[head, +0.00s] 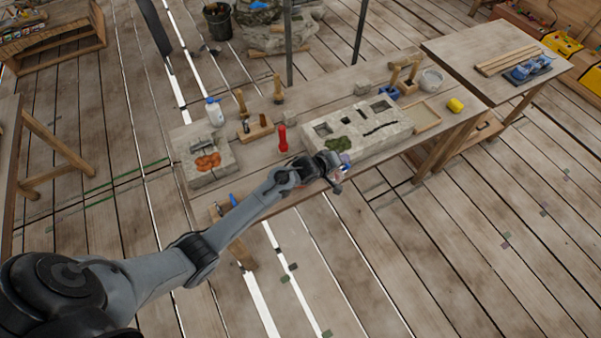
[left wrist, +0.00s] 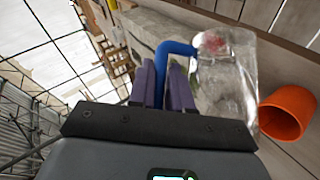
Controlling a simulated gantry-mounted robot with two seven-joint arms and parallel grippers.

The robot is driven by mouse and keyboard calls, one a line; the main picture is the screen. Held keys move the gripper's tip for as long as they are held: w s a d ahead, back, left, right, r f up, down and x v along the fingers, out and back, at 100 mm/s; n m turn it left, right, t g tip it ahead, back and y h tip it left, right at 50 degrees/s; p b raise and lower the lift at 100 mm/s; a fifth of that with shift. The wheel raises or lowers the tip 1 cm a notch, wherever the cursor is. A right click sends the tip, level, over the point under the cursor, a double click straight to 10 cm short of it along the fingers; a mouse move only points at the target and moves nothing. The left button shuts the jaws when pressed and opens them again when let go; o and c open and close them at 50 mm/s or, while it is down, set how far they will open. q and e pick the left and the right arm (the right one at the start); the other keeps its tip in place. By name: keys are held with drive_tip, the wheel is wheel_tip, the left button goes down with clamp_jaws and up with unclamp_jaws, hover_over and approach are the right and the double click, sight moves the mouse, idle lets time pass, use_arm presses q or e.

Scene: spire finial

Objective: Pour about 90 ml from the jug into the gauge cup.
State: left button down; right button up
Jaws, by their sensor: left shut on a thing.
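The jug is clear with a blue handle (left wrist: 176,50), and its see-through body (left wrist: 226,85) fills the right middle of the left wrist view. My left gripper (left wrist: 168,72) has its purple fingers shut on the handle. In the head view my left gripper (head: 334,170) is at the front edge of the bench, with a bit of blue beside it; the jug's body is mostly hidden there. An orange cup (left wrist: 287,112) stands close beside the jug in the wrist view; I cannot make it out in the head view. The liquid level cannot be read. My right gripper is not in view.
The wooden bench (head: 300,112) carries a long slotted stone block (head: 375,135) just behind my left gripper. A red bottle (head: 283,138) and a white spray bottle (head: 214,112) stand to its left. A smaller stone block (head: 222,172) and a yellow sponge (head: 455,105) are at opposite ends.

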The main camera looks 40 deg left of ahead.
sight(349, 167)
use_arm(q)
drive_tip(key=shift+a, duration=0.15)
idle(0.6)
drive_tip(key=shift+s+a+t+h+b, duration=0.2)
drive_tip(key=shift+t+h+b, duration=0.1)
drive_tip(key=shift+b, duration=0.3)
drive_tip(key=shift+a+r+n, duration=0.15)
drive_tip(key=shift+n, duration=0.15)
idle(0.6)
drive_tip(key=d+r+p, duration=0.1)
drive_tip(key=p, duration=0.1)
drive_tip(key=shift+w+d+r+m+p, duration=0.1)
drive_tip(key=shift+w+d+m+p, duration=0.1)
drive_tip(key=shift+m+p, duration=0.2)
drive_tip(key=shift+w+d+f+m+g+y, duration=0.25)
drive_tip(key=shift+d+f+g+y, duration=0.15)
drive_tip(key=shift+f+y, duration=0.15)
drive_tip(key=shift+w+d+f+m+g+y, duration=0.25)
drive_tip(key=shift+d+f+g+y, duration=0.15)
drive_tip(key=shift+y, duration=0.15)
drive_tip(key=shift+f, duration=0.1)
drive_tip(key=shift+f+y, duration=0.2)
drive_tip(key=shift+y, duration=0.2)
drive_tip(key=shift+w+d+f+m+g+y+b, duration=0.2)
drive_tip(key=shift+d+f+m+g+y+b, duration=0.1)
drive_tip(key=shift+d+f+m+g+b, duration=0.25)
drive_tip(key=shift+f, duration=0.1)
